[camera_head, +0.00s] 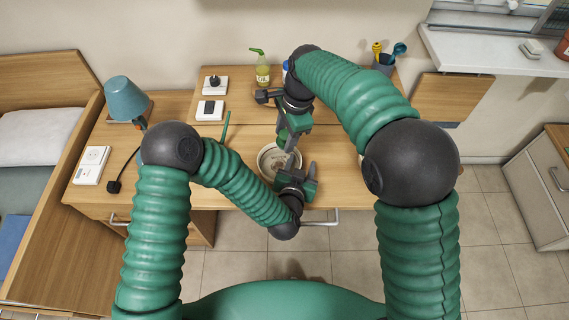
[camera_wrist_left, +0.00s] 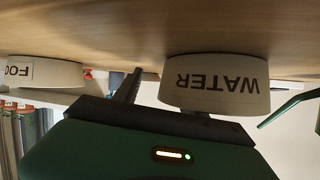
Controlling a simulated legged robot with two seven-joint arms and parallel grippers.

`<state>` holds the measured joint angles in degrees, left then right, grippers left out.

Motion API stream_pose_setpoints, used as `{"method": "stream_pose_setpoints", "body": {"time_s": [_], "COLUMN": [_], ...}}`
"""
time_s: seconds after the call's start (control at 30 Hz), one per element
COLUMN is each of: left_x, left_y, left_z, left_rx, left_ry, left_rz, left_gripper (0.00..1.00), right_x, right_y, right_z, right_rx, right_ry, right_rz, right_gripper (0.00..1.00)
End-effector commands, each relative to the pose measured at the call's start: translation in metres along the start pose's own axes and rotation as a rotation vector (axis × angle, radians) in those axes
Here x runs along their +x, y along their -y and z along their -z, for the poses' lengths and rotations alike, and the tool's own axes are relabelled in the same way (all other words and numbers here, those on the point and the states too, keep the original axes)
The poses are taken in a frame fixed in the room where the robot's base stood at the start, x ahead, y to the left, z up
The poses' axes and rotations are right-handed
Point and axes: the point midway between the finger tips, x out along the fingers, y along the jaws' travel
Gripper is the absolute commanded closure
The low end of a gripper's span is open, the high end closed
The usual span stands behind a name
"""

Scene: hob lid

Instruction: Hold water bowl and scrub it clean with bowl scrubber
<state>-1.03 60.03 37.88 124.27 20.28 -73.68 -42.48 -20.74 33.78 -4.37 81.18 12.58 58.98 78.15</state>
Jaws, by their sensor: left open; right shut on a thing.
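The water bowl (camera_head: 268,158) is pale and round and stands near the front edge of the wooden desk. In the left wrist view, which is upside down, its side reads "WATER" (camera_wrist_left: 215,85). My left gripper (camera_head: 300,178) is open at the bowl's near right side; I cannot tell whether it touches the rim. My right gripper (camera_head: 290,128) is above the bowl's far side, shut on the bowl scrubber (camera_head: 282,137), which is mostly hidden by the gripper and only shows as a green bit near the bowl.
A bowl marked "FOO" (camera_wrist_left: 45,72) stands beside the water bowl in the left wrist view. A blue lamp (camera_head: 126,98), a green-topped bottle (camera_head: 262,70), sockets (camera_head: 211,109) and a cup of utensils (camera_head: 384,64) stand farther off.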

Motion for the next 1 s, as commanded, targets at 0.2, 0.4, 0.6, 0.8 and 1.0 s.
{"method": "stream_pose_setpoints", "body": {"time_s": [0.2, 0.4, 0.6, 0.8, 1.0], "left_x": [-0.012, -0.019, -0.021, -0.021, -0.021], "left_y": [0.002, 0.005, 0.005, 0.005, 0.005], "left_z": [0.029, 0.047, 0.053, 0.052, 0.052], "left_rx": [0.002, 0.002, 0.001, 0.001, 0.001], "left_ry": [-0.009, -0.011, -0.013, -0.014, -0.014], "left_rz": [-0.002, -0.003, -0.003, -0.003, -0.003], "left_gripper": [0.52, 0.52, 0.52, 0.42, 0.26], "right_x": [-0.026, -0.044, -0.048, -0.047, -0.047], "right_y": [0.003, 0.005, 0.006, 0.005, 0.005], "right_z": [-0.004, -0.006, -0.007, -0.007, -0.007], "right_rx": [0.0, 0.0, 0.0, 0.0, 0.0], "right_ry": [0.0, 0.0, 0.0, 0.0, 0.0], "right_rz": [0.002, 0.001, 0.001, 0.001, 0.001], "right_gripper": [0.88, 0.88, 0.88, 0.88, 0.88]}}
